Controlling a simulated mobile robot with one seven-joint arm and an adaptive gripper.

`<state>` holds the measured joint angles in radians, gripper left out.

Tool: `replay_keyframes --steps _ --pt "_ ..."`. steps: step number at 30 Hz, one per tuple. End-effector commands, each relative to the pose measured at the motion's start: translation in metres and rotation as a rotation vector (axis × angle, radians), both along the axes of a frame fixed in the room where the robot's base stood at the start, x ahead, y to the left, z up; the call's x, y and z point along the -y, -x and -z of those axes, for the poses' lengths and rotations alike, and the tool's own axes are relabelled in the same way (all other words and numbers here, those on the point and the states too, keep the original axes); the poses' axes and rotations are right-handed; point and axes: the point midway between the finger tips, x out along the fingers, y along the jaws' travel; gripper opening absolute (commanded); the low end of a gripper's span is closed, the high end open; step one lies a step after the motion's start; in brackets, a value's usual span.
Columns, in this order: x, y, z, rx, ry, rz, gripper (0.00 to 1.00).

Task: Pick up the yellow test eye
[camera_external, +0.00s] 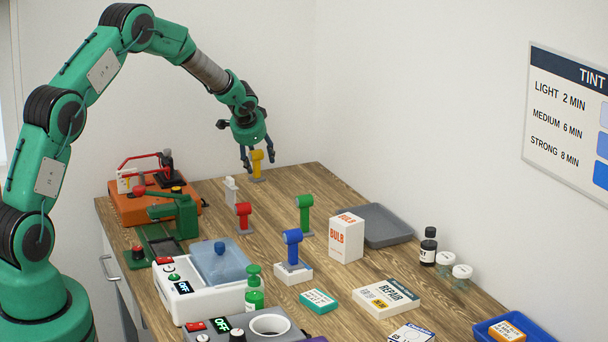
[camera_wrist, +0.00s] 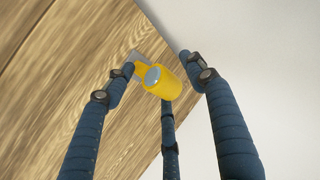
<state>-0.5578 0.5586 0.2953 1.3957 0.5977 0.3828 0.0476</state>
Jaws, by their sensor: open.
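The yellow test eye (camera_external: 257,158) stands upright on a small grey base near the table's far corner. It also shows in the wrist view (camera_wrist: 162,82), seen from above, with a round grey face on its yellow head. My gripper (camera_external: 257,165) is above and around it, with its fingers pointing down. In the wrist view my open gripper (camera_wrist: 165,80) has blue fingers spread on the left, right and below the yellow head. I see gaps beside the head on the left and right; whether the lower finger touches it I cannot tell.
A white test eye (camera_external: 231,190), a red one (camera_external: 243,216), a green one (camera_external: 304,213) and a blue one (camera_external: 292,246) stand nearer on the wooden table (camera_external: 335,290). An orange machine (camera_external: 135,207) is at left. The wall (camera_external: 400,100) rises close behind the yellow eye.

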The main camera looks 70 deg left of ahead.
Motion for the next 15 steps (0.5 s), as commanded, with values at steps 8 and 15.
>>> replay_keyframes --steps 8,15 --pt "0.0001 0.0002 -0.0001 0.0 0.0 0.0 0.55" --pt "0.0001 0.0003 -0.0001 0.0 0.0 0.0 0.31"
